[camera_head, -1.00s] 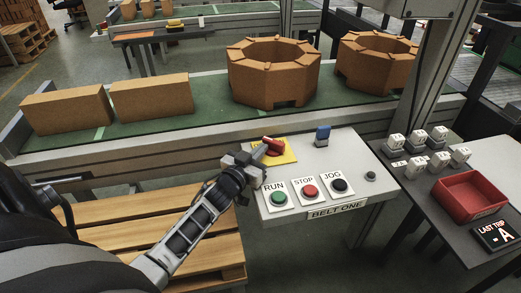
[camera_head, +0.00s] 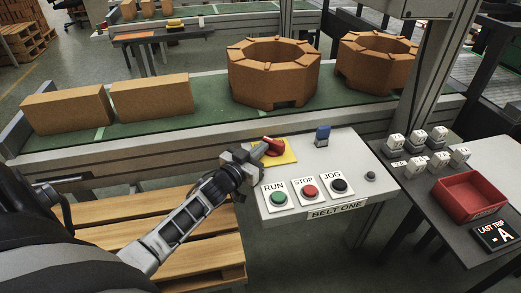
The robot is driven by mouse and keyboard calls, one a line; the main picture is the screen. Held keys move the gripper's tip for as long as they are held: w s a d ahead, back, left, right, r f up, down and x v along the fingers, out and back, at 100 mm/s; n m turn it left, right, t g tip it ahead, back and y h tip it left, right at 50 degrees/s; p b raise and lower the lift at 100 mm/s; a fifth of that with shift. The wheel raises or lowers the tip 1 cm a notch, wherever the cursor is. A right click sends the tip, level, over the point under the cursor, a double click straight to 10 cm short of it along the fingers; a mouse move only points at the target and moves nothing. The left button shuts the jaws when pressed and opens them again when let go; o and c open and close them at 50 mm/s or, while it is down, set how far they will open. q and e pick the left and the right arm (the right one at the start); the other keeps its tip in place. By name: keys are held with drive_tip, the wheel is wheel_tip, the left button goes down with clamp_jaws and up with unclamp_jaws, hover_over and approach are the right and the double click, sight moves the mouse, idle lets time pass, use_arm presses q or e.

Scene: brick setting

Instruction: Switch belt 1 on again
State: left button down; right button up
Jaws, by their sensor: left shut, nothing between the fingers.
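The belt one control panel (camera_head: 338,226) is a pale box top with a green RUN button (camera_head: 278,198), a red STOP button (camera_head: 310,191) and a black JOG button (camera_head: 340,186). A red rotary handle (camera_head: 273,147) sits on a yellow plate (camera_head: 287,158) at the panel's back left. My left gripper (camera_head: 258,153) is shut and empty, its tips right beside the red handle; I cannot tell whether they touch. It partly covers the yellow plate. Belt 1 (camera_head: 210,118) is green and carries brown blocks and ring-shaped pieces. My right gripper is not in view.
A table at right holds white labelled blocks (camera_head: 437,146), a red tray (camera_head: 468,197) and a "LAST TRIP -A" display (camera_head: 496,236). Wooden pallet (camera_head: 150,225) lies below the arm.

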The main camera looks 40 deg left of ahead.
use_arm(q)
drive_tip(key=shift+a+m+h, duration=0.1)
drive_tip(key=shift+m+h, duration=0.2)
drive_tip(key=shift+w+a+m+h, duration=0.25)
drive_tip(key=shift+m+h, duration=0.35)
drive_tip(key=shift+h, duration=0.4)
drive_tip(key=h, duration=0.1)
drive_tip(key=m+h+b, duration=0.1)
drive_tip(key=a+m+g+h+b, duration=0.1)
drive_tip(key=shift+w+f+h, duration=0.1)
drive_tip(key=shift+w+h, duration=0.2)
drive_tip(key=shift+h, duration=0.1)
drive_tip(key=shift+w+a+m+g+h+b, duration=0.15)
drive_tip(key=shift+m+g+h+b, duration=0.15)
drive_tip(key=shift+m+h+b, duration=0.3)
drive_tip(key=shift+w+h, duration=0.1)
drive_tip(key=shift+h, duration=0.2)
drive_tip(key=shift+w+b, duration=0.2)
drive_tip(key=shift+b, duration=0.1)
drive_tip(key=shift+w+a, duration=0.2)
drive_tip(key=shift+w, duration=0.15)
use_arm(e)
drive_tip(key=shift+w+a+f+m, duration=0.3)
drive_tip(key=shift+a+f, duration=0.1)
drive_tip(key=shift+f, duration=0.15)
use_arm(q)
drive_tip(key=shift+w, duration=0.1)
